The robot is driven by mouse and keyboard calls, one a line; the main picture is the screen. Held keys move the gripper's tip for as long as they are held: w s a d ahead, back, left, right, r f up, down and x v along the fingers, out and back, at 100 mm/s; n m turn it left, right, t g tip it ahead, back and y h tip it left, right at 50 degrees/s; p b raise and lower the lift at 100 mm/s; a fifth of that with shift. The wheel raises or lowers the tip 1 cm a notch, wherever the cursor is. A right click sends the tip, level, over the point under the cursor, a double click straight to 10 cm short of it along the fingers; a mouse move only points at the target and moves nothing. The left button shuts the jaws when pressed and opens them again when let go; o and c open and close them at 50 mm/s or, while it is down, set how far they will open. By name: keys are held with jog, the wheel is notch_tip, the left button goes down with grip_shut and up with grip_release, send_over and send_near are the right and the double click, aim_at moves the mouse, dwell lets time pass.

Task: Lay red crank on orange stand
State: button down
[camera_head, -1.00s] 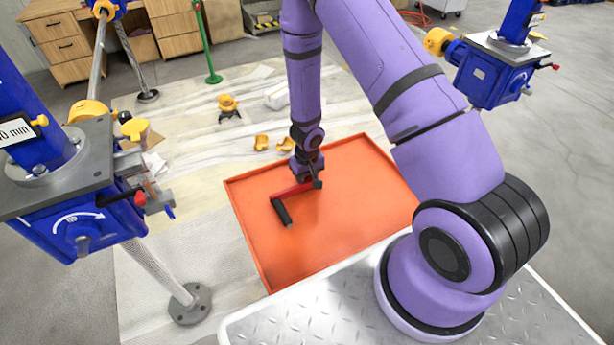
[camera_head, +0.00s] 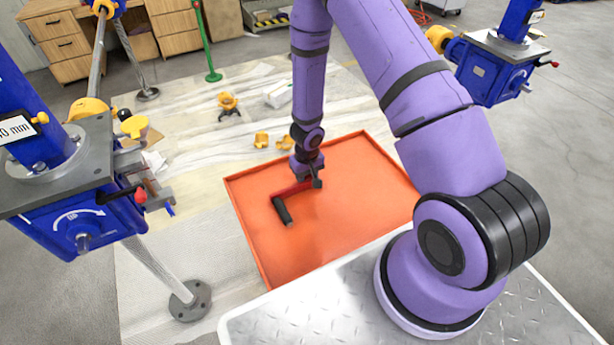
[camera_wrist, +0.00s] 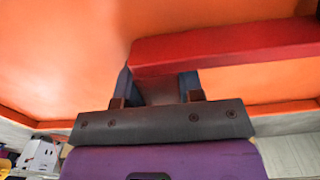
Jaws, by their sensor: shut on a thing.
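The red crank (camera_head: 292,189) has a red bar and a black handle (camera_head: 282,210). My gripper (camera_head: 314,181) is shut on the end of the red bar opposite the handle. In the wrist view, the red bar (camera_wrist: 225,48) runs off to the right from between the gripper's fingers (camera_wrist: 160,85). The orange stand (camera_head: 350,215) is a flat tray with a low rim, and the crank is over its left middle part. I cannot tell whether the crank touches the stand's surface.
A blue screw jack (camera_head: 75,215) stands at the left and another (camera_head: 495,70) at the upper right. Yellow parts (camera_head: 262,140) lie behind the stand. My silver base plate is in front. The stand's right part is bare.

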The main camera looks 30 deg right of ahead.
jog(key=shift+s+f, duration=0.2)
jog(key=shift+f, duration=0.3)
dwell(0.4)
jog(key=c, duration=0.9)
grip_release()
jog(key=shift+o, duration=0.2)
jog(key=shift+w+r, duration=0.2)
jog(key=shift+r, duration=0.2)
jog(key=shift+o, duration=1)
jog(key=shift+w+r, duration=0.1)
jog(key=shift+r, duration=0.2)
jog(key=shift+s+r, duration=0.15)
jog(key=shift+r, duration=2.5)
jog(key=shift+s+r, duration=0.1)
jog(key=shift+r, duration=2.55)
